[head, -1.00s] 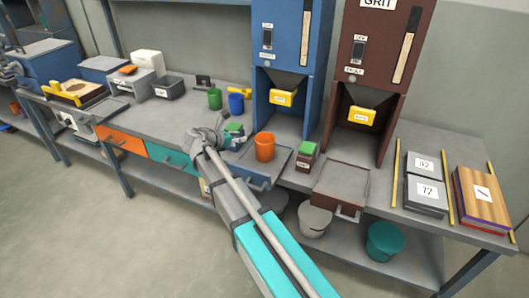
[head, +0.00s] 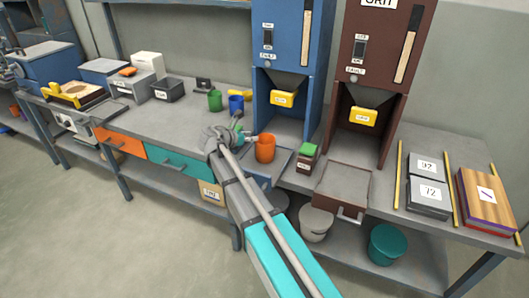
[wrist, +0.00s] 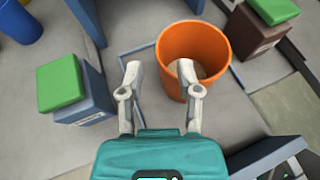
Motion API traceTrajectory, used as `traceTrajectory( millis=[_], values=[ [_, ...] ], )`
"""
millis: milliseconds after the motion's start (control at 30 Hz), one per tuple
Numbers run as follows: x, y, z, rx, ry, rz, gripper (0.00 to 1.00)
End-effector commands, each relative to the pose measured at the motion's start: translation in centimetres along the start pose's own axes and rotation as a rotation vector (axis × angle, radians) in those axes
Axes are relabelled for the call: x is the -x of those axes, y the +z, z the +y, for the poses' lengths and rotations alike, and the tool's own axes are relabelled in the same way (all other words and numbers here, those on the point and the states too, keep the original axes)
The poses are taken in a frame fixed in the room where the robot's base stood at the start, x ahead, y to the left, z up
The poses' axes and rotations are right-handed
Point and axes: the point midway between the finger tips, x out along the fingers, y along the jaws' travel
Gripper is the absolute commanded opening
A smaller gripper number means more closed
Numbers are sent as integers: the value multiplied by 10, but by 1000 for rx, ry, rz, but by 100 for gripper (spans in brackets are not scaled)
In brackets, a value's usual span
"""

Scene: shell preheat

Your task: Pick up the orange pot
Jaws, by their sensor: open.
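The orange pot (head: 265,148) stands upright on the tray of the blue dispenser, and it also shows in the wrist view (wrist: 193,45). It is open at the top, with something pale at its bottom. My gripper (wrist: 158,68) is open and empty. In the wrist view its right finger overlaps the pot's near left side, and its left finger is left of the pot. I cannot tell whether the right finger touches the pot. In the head view my arm hides part of the gripper, which is just left of the pot.
A green-topped block (wrist: 62,85) is left of my gripper, and another green-topped block (head: 308,157) stands right of the pot. Green (head: 215,100) and blue (head: 236,104) pots stand behind. The blue dispenser (head: 281,60) rises behind the orange pot.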

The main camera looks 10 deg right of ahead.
Motion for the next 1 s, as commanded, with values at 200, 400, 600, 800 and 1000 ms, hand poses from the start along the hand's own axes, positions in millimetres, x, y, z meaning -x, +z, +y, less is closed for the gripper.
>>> traceTrajectory(
  millis=[200, 400, 600, 800, 1000],
  values=[
    [-28, -2, 1, 0, -1, 0, 45],
    [-41, -1, 1, 0, 0, 0, 45],
    [-41, 0, 1, 0, 1, 0, 45],
    [-41, 0, 0, 0, 0, 0, 45],
    [-41, 0, 0, 0, 0, 0, 39]
  ],
)
